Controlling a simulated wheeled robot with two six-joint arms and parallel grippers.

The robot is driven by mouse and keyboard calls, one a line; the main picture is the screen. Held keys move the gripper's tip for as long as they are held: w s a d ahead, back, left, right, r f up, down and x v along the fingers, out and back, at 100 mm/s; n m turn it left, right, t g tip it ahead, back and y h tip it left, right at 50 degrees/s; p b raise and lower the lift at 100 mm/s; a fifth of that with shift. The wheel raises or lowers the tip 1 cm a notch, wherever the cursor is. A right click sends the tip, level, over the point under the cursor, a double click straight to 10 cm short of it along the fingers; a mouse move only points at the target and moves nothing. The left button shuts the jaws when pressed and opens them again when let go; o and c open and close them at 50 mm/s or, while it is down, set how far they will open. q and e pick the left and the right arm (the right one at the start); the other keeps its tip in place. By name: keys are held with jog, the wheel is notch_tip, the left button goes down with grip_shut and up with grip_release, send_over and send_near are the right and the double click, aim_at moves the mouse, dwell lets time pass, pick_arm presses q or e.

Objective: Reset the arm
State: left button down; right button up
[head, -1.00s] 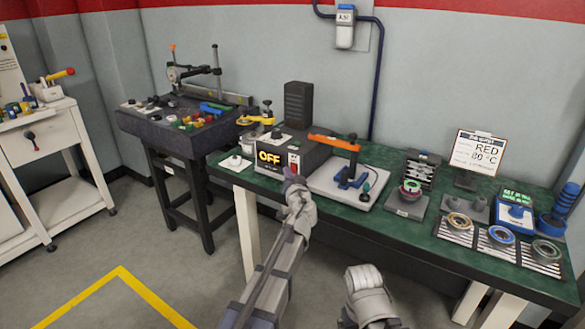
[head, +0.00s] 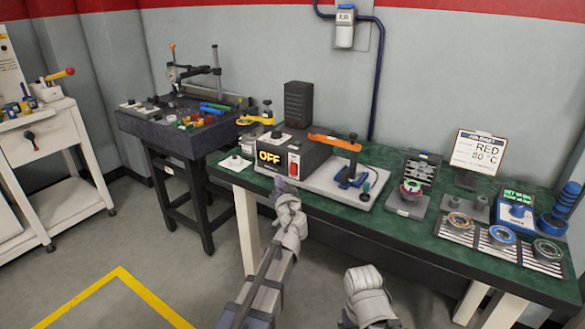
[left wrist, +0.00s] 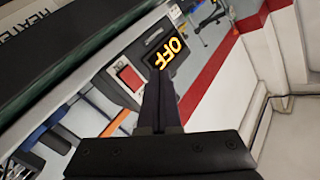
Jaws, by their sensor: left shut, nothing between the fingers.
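My left gripper (head: 281,184) is shut and empty. It is in front of the green bench's front edge, below the dark heater box. Its closed dark fingers (left wrist: 158,98) point toward the box in the left wrist view, with nothing between them. The box's display (head: 269,158) reads OFF in yellow, and it also shows in the left wrist view (left wrist: 167,52). A red switch (head: 294,164) sits right of the display and shows in the left wrist view (left wrist: 131,77). My right arm (head: 369,295) shows at the bottom; its gripper cannot be seen.
A dark side table (head: 160,130) stands left. Floor before the bench is clear.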

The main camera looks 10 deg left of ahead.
pick_arm(q)
jog(key=s+d+g+h+p, duration=0.2)
jog(key=s+d+g+p, duration=0.3)
jog(key=s, duration=0.6)
jog(key=s+d+m+g+h+p, duration=0.1)
jog(key=s+d+g+h+p, duration=0.1)
jog(key=s+d+g+p, duration=0.3)
jog(key=s+d+m+g+h+p, duration=0.1)
jog(key=s+d+g+p, duration=0.5)
jog(key=s, duration=1.2)
jog(key=h+p, duration=0.1)
jog(key=p, duration=0.3)
jog(key=shift+d+f, duration=0.2)
jog(key=shift+d, duration=0.05)
